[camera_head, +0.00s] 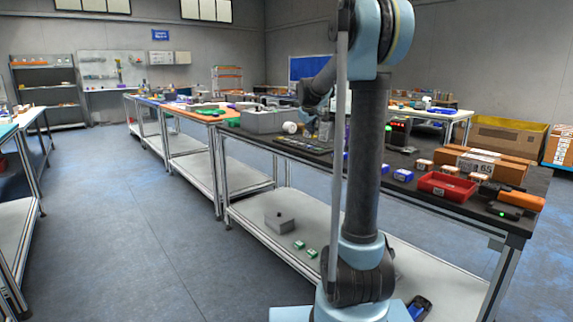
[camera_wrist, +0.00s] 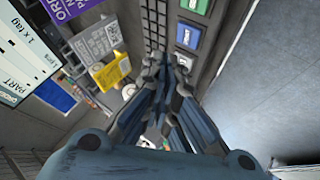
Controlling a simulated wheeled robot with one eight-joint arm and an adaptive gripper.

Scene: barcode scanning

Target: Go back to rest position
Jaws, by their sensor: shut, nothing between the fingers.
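My gripper (camera_wrist: 168,62) shows in the wrist view with its dark fingers drawn together and nothing between the tips.
A red tray (camera_head: 447,187), small boxes (camera_head: 482,162) and an orange-handled scanner (camera_head: 521,199) lie at the bench's right end. A grey bin (camera_head: 262,121) stands at its far left. A yellow tag (camera_wrist: 110,71) is beside the fingers. The floor (camera_head: 110,190) at left is clear.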

